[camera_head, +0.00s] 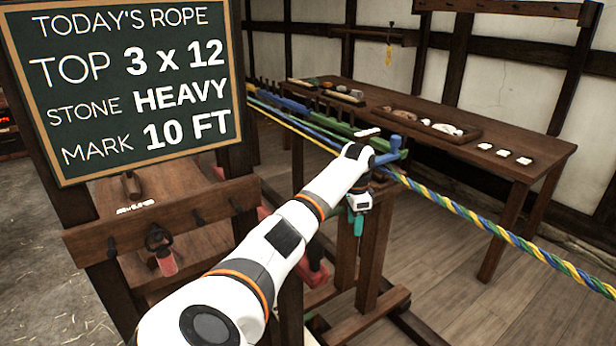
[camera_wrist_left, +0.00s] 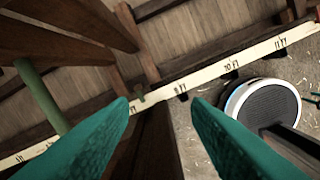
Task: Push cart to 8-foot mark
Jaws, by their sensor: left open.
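The wooden cart (camera_head: 371,255) stands upright in the middle of the head view, with the rope (camera_head: 470,215) running past its top. My left gripper (camera_head: 358,222) points down at the cart's upper posts; its green fingers are open in the left wrist view (camera_wrist_left: 161,104). I cannot tell whether they touch the cart. A small greenish piece lies by the strip left of that mark. My right gripper is out of view.
A chalkboard (camera_head: 125,85) at the left reads "MARK 10 FT", unlike the task's 8. A long wooden table (camera_head: 500,160) with trays and white tags stands at the back right. A wooden rack (camera_head: 160,222) with hooks is near left. Plank floor (camera_head: 450,290) is open at right.

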